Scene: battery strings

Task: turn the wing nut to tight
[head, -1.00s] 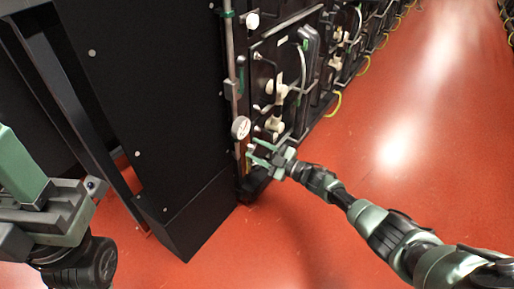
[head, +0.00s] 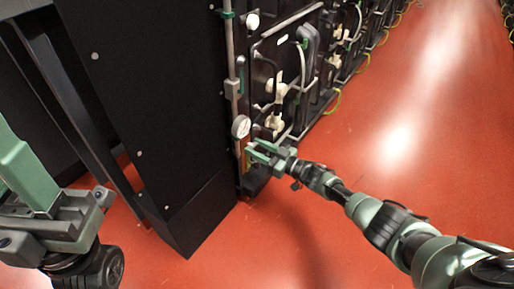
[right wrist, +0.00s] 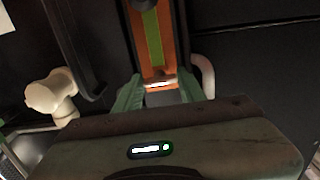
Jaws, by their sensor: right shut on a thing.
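My right gripper (head: 252,151) is at the low end of the rack's front, beside a copper-coloured bar (head: 242,157). In the right wrist view its two green fingers (right wrist: 160,92) stand either side of a small pale metal piece (right wrist: 158,83), which looks like the wing nut. They are shut on it. The piece sits at the lower end of the orange bar (right wrist: 172,38) with its yellow-green strip. The nut's wings and their angle are not clear. My left gripper (head: 28,178) is at the left edge, away from the rack; its jaw gap is not clear.
A round white gauge (head: 240,126) is just above the right gripper on a grey vertical pipe (head: 232,60). Cream fittings (head: 274,122) and black battery units line the rack. A black cabinet panel (head: 140,100) stands left. Red floor (head: 400,130) is open on the right.

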